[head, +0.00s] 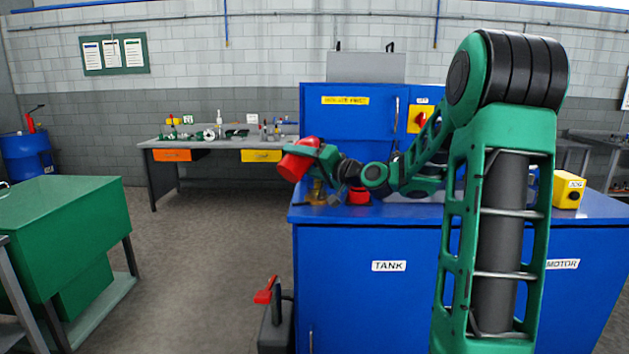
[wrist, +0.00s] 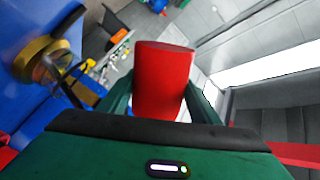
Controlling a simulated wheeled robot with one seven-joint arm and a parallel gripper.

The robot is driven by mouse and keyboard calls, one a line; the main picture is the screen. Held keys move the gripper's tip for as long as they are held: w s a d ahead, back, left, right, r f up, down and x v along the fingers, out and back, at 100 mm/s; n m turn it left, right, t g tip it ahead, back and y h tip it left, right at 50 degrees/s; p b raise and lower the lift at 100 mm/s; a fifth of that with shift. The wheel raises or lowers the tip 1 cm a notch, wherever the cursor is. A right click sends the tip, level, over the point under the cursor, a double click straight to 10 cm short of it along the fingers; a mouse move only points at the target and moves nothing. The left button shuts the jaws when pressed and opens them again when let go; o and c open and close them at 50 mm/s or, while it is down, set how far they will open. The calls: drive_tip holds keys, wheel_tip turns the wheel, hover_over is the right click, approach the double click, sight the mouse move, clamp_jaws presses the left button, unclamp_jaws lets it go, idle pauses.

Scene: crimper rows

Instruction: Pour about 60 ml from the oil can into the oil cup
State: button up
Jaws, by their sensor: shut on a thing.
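My gripper (head: 318,154) is shut on the red oil can (head: 296,160) and holds it in the air, above the left end of the blue cabinet top. The can is tilted well over in the head view. In the wrist view the can (wrist: 163,80) sits between the two green fingers; I cannot make out its spout or any stream of oil. The oil cup (head: 318,189), with brass parts, stands on the cabinet just below and right of the can. In the wrist view the cup's brass top and clear body (wrist: 40,62) show at left, apart from the can.
The blue cabinet (head: 345,300) is labelled TANK and MOTOR. A red cap-like part (head: 358,195) is on its top, right of the cup. A yellow box (head: 568,190) stands further right. A workbench (head: 215,140) with small items is behind; a green cabinet (head: 65,230) is at left.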

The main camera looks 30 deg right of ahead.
drive_tip(key=shift+s+a+f+m, duration=0.1)
drive_tip(key=shift+a+f+m, duration=0.05)
drive_tip(key=shift+f+m, duration=0.4)
drive_tip(key=shift+a+f+m, duration=0.1)
drive_tip(key=shift+f+m, duration=0.35)
drive_tip(key=shift+f, duration=0.1)
drive_tip(key=shift+f+m+p, duration=0.1)
drive_tip(key=shift+m+p, duration=0.35)
drive_tip(key=shift+m, duration=0.35)
drive_tip(key=shift+r+m+p, duration=0.3)
drive_tip(key=shift+r+m, duration=0.4)
drive_tip(key=shift+m, duration=0.1)
drive_tip(key=shift+f+m+p, duration=0.15)
drive_tip(key=shift+m+p, duration=0.45)
drive_tip(key=shift+m, duration=0.3)
drive_tip(key=shift+d+r+m+p, duration=0.15)
drive_tip(key=shift+r+m+p, duration=0.25)
drive_tip(key=shift+m+p, duration=0.1)
drive_tip(key=shift+r+m+p, duration=0.25)
drive_tip(key=shift+m+p, duration=0.15)
drive_tip(key=shift+p, duration=0.6)
drive_tip(key=shift+r, duration=0.15)
idle(0.3)
